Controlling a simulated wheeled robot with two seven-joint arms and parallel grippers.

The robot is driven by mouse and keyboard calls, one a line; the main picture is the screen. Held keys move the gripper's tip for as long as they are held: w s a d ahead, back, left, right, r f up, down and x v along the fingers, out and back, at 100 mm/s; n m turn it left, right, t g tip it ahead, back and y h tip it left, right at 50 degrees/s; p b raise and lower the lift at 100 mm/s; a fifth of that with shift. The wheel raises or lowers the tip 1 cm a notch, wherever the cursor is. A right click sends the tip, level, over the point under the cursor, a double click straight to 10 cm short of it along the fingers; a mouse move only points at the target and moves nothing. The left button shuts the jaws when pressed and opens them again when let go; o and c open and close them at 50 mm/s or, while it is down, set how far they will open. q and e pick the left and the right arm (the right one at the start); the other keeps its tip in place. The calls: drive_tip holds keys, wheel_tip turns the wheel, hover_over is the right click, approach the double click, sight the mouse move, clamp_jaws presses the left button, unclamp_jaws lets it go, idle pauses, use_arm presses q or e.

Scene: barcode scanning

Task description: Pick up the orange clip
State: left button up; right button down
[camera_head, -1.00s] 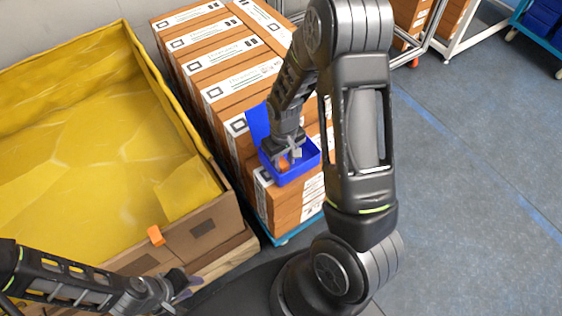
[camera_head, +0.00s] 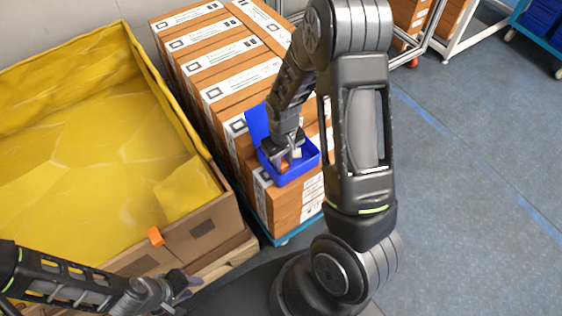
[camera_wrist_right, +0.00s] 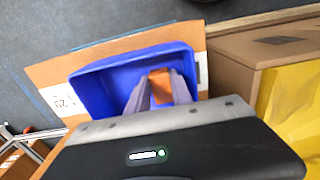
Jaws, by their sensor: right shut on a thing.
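In the right wrist view an orange clip (camera_wrist_right: 160,86) sits between the fingers of my right gripper (camera_wrist_right: 161,92), inside a blue bin (camera_wrist_right: 95,92). The fingers are shut on the clip. In the head view the right gripper (camera_head: 291,158) reaches down into the blue bin (camera_head: 299,172), and the clip is mostly hidden there. Another orange clip (camera_head: 156,236) sits on the near rim of the large cardboard crate. My left gripper (camera_head: 184,287) is low in the head view, below that rim, away from the bin. Its finger opening is unclear.
The bin rests on stacked brown cartons (camera_head: 219,88) with white labels. The yellow-lined crate (camera_head: 195,240) stands to their left. Bare floor (camera_head: 460,190) lies to the right, with racks (camera_head: 440,30) at the back.

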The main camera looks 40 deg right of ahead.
sight(283, 164)
wheel_tip(283, 164, up, 10)
drive_tip(key=p, duration=0.1)
idle(0.4)
drive_tip(key=shift+w+a, duration=0.1)
idle(0.4)
